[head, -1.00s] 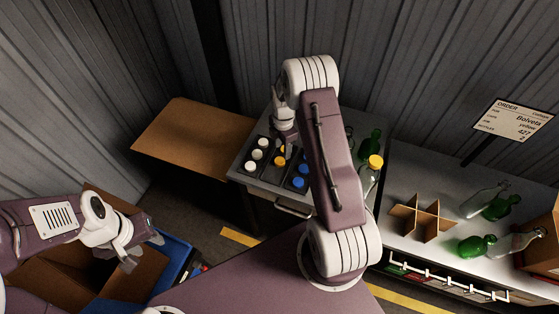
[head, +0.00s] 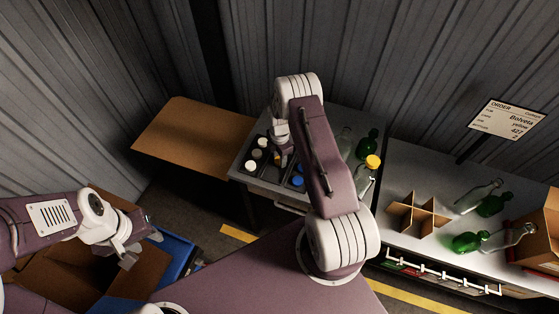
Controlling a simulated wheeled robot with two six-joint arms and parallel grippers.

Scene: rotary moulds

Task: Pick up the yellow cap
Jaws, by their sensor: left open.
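A yellow cap (head: 279,159) shows partly under my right gripper (head: 282,158), in the middle column of a dark cap tray (head: 266,172). The gripper points down over the tray, at or just above the yellow caps. Its fingertips are small and partly hidden, so I cannot tell whether they are open or touching a cap. Another yellow cap (head: 373,161) sits on a clear bottle at the right of the same table. My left gripper (head: 140,240) is open and empty at the far left, above the boxes.
White caps (head: 250,166) and blue caps (head: 297,181) fill neighbouring columns. Green and clear bottles stand behind my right arm. A cardboard divider (head: 418,215) and lying bottles are on the right counter. An order sign (head: 505,120) reads yellow. The brown table (head: 190,138) is bare.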

